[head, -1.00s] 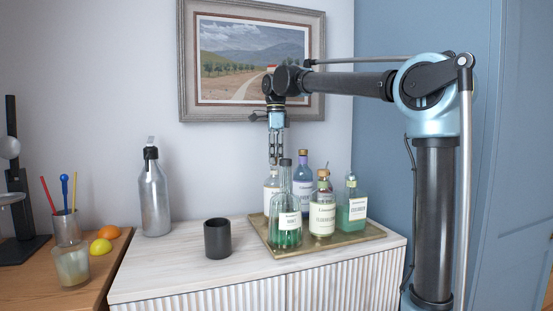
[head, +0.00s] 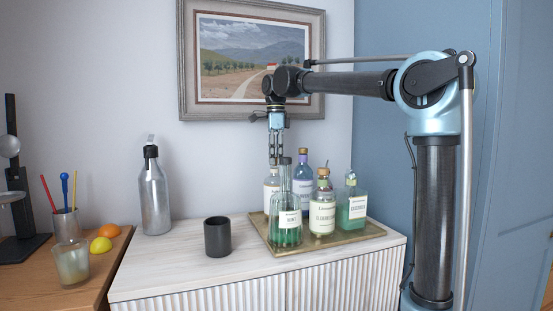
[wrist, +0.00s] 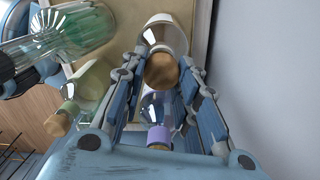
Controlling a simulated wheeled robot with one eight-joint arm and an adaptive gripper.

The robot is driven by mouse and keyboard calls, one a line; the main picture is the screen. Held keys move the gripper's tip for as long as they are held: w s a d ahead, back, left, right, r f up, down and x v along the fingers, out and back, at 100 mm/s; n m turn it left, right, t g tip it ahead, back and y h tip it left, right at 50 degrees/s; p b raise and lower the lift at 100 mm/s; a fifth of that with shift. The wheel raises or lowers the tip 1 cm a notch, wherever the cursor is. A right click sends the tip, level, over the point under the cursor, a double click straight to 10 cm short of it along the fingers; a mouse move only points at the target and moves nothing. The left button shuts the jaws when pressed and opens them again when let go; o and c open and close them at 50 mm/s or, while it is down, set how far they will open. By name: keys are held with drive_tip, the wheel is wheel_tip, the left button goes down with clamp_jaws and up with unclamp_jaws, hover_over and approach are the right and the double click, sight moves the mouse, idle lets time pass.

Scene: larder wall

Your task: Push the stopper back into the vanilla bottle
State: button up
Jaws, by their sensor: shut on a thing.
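The vanilla bottle, a pale bottle with a cream label, stands at the back left of the tray in the head view (head: 271,183), partly hidden by the green bottle in front. My gripper (head: 275,160) points straight down over it. In the wrist view the bottle's pale body (wrist: 165,33) shows beyond its round wooden stopper (wrist: 162,71). My gripper (wrist: 163,62) is shut on the stopper, with one finger on each side. The stopper lines up with the bottle's neck; I cannot tell how deep it sits.
The brass tray (head: 345,238) also holds a mint bottle (head: 287,225), an elderflower bottle (head: 322,215), a green bottle (head: 352,208) and a purple-collared bottle (head: 303,178), crowded close to my gripper. A dark cup (head: 217,238) and a grey spray bottle (head: 154,195) stand left.

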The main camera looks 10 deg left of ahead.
idle(0.3)
drive_tip(key=o, duration=1.3)
drive_tip(key=shift+r, duration=0.1)
drive_tip(key=shift+r, duration=3.35)
clamp_jaws()
drive_tip(key=shift+f, duration=2.75)
